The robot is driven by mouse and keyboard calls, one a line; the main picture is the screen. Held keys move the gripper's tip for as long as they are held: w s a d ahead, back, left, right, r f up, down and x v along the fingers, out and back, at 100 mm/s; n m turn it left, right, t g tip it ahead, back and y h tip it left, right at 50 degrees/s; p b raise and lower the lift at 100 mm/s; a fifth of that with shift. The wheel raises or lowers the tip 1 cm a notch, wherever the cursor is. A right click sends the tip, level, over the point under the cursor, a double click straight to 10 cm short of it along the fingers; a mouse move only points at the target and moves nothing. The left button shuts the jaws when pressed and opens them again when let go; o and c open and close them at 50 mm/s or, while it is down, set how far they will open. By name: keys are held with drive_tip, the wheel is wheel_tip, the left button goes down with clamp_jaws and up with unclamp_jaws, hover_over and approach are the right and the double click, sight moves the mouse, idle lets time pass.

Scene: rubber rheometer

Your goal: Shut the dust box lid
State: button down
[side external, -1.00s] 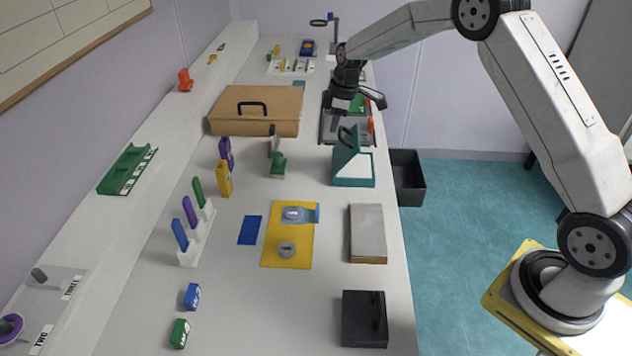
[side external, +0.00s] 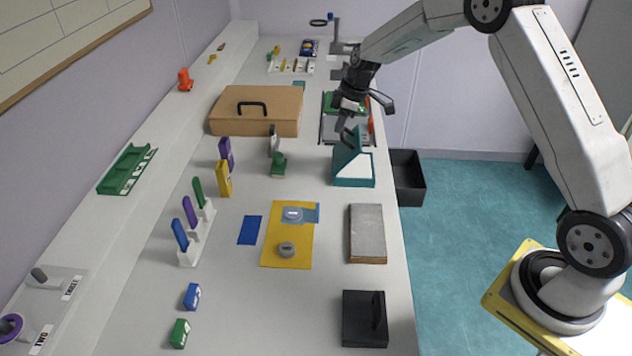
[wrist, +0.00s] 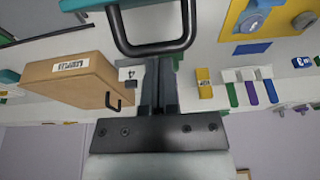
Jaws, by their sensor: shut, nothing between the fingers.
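No readable label marks which thing is the dust box. A teal box (side external: 352,172) with a sloped white-edged front and a black loop handle (side external: 348,137) stands at the table's right edge. My gripper (side external: 341,122) is shut and empty, tilted, with its fingertips close to this handle. In the wrist view the black handle (wrist: 152,50) looms large just beyond my shut fingers (wrist: 159,70), which overlap its lower bar; I cannot tell whether they touch. Part of the teal box (wrist: 85,4) shows at the top left edge. My gripper hides part of the handle area in the side view.
A brown box (side external: 250,118) with a black handle stands at the back left. A yellow mat (side external: 278,256) lies mid-table. A black bin (side external: 407,178) is beside the table.

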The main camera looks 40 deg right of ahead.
sight(354, 141)
drive_tip(key=shift+s+d+f+t+y, duration=0.25)
drive_tip(key=shift+s+d+t+y, duration=0.35)
drive_tip(key=shift+s+d, duration=0.1)
drive_tip(key=shift+s+d+f+t+y, duration=0.2)
drive_tip(key=shift+s+d+t+y, duration=0.3)
drive_tip(key=shift+s+d+y, duration=0.15)
drive_tip(key=s+d+f+t+y, duration=0.2)
drive_tip(key=shift+s+d+f+t+y, duration=0.25)
drive_tip(key=shift+s+d+t, duration=0.05)
drive_tip(key=shift+t, duration=0.1)
drive_tip(key=shift+s+d+f, duration=0.35)
drive_tip(key=shift+f, duration=0.15)
drive_tip(key=shift+s+d+f, duration=0.3)
drive_tip(key=shift+f, duration=0.2)
drive_tip(key=shift+w+a+r, duration=0.1)
drive_tip(key=shift+w+r, duration=0.05)
drive_tip(key=shift+r, duration=0.6)
drive_tip(key=v, duration=1.1)
